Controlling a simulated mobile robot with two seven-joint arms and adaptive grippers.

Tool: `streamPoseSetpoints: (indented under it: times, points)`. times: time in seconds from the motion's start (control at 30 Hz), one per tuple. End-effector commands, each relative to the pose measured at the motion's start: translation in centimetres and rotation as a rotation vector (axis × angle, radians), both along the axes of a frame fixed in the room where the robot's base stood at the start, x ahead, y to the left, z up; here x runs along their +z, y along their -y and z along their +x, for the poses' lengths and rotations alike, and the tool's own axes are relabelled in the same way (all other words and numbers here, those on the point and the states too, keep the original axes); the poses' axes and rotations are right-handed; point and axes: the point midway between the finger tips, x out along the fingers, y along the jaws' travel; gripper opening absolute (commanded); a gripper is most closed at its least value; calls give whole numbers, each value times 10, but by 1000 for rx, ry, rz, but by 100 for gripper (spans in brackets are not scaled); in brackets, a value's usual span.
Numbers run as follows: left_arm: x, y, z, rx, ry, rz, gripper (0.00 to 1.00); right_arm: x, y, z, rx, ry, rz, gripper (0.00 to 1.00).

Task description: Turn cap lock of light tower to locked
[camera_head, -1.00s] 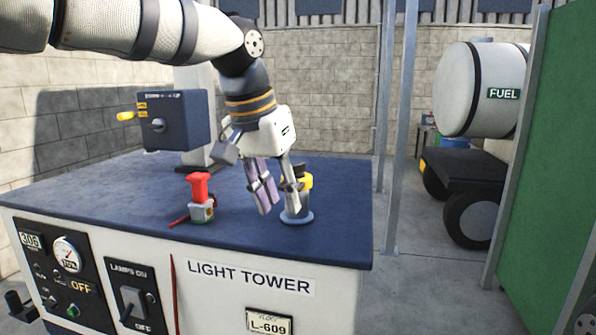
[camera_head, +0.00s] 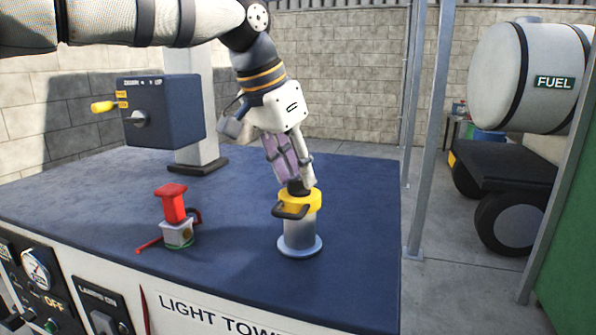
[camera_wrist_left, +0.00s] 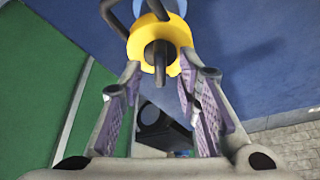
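The light tower is a white cabinet with a dark blue top (camera_head: 345,200). A grey filler neck (camera_head: 299,233) stands on the top, with a yellow cap (camera_head: 301,201) that has a black handle at its front. A dark lock piece (camera_head: 296,187) stands up from the cap. My left gripper (camera_head: 294,170) is open just above and behind the cap, pointing down. In the left wrist view, the yellow cap (camera_wrist_left: 172,38) and its dark lock piece (camera_wrist_left: 158,62) lie just beyond the parted fingertips, nothing clearly gripped. Whether a finger touches is unclear. My right gripper is out of view.
A red-topped valve (camera_head: 172,205) with a red lever stands left of the neck. Grey uprights (camera_head: 432,130), a fuel tank (camera_head: 510,85) and a green panel (camera_head: 565,215) are right.

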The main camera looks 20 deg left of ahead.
Motion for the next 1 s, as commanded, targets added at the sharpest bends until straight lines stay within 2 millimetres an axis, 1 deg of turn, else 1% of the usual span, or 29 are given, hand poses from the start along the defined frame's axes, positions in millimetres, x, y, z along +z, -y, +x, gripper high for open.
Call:
streamPoseSetpoints:
  times: [0.1,0.33,0.37,0.4,0.47,0.77,1.0]
  points:
    - [-6,2,2,0,0,-1,30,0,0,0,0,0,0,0]
    - [-7,2,2,0,2,-1,30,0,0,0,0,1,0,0]
    - [-7,2,2,0,2,-1,23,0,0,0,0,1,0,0]
    - [-7,2,2,0,2,-1,14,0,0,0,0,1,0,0]
    - [-7,2,2,0,2,-1,1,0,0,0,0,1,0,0]
    - [-6,2,2,-7,1,-1,0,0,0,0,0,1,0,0]
    - [-6,1,3,-91,2,-2,0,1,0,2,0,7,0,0]
